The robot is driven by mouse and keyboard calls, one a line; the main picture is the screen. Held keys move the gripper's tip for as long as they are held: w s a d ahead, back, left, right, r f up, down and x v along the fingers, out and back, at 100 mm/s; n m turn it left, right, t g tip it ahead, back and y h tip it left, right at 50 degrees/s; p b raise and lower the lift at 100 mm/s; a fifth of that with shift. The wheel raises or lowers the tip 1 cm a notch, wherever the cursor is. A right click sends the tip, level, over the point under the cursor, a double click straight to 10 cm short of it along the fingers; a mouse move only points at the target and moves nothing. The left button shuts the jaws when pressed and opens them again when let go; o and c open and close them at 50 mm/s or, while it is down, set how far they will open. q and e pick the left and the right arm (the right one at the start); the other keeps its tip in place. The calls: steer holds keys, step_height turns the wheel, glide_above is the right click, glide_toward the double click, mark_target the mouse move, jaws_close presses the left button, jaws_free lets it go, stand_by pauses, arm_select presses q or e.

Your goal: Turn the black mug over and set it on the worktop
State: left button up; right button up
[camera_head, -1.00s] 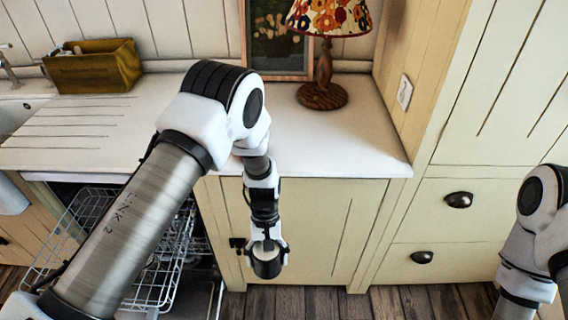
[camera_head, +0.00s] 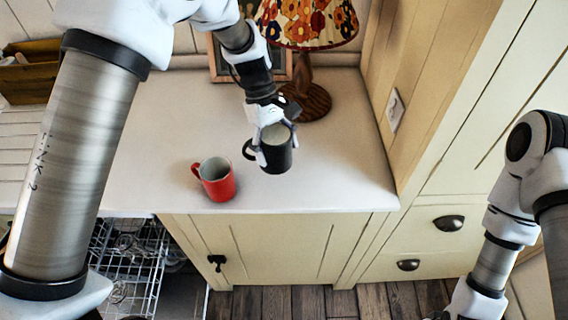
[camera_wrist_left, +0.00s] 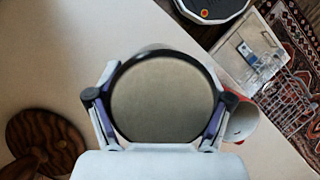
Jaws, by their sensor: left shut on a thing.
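The black mug (camera_head: 276,158) is in my left gripper (camera_head: 272,120) over the worktop (camera_head: 340,150), near its front part. The gripper is shut on it from above, with a finger on either side. The mug looks roughly vertical, its handle towards the left in the head view. In the left wrist view, a pale round face in a dark rim, part of the black mug (camera_wrist_left: 163,100), faces the gripper between its fingers. I cannot tell surely whether this is the mouth or the base, or whether the mug touches the worktop. My right gripper is out of view.
A red mug (camera_head: 218,184) stands upright left of the black mug, near the worktop's front edge. A lamp (camera_head: 304,98) with a wooden base stands behind. The worktop's right side is clear. An open dishwasher rack (camera_head: 130,262) is below at left.

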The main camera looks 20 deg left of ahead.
mark_target(273, 171)
arm_select(q)
steer(key=s+f+p, duration=0.1)
steer(key=f, duration=0.1)
steer(key=s+f+p, duration=0.1)
steer(key=s+f, duration=0.1)
steer(key=shift+s+f, duration=0.15)
steer(key=f, duration=0.1)
steer(key=w+f, duration=0.1)
steer(key=f, duration=0.2)
steer(key=shift+w+f+p, duration=0.35)
steer(key=shift+p, duration=0.05)
steer(key=shift+s+r, duration=0.1)
steer(key=shift+s, duration=0.25)
steer(key=o, duration=1.3)
steer(key=shift+w, duration=0.15)
steer(key=shift+f, duration=0.2)
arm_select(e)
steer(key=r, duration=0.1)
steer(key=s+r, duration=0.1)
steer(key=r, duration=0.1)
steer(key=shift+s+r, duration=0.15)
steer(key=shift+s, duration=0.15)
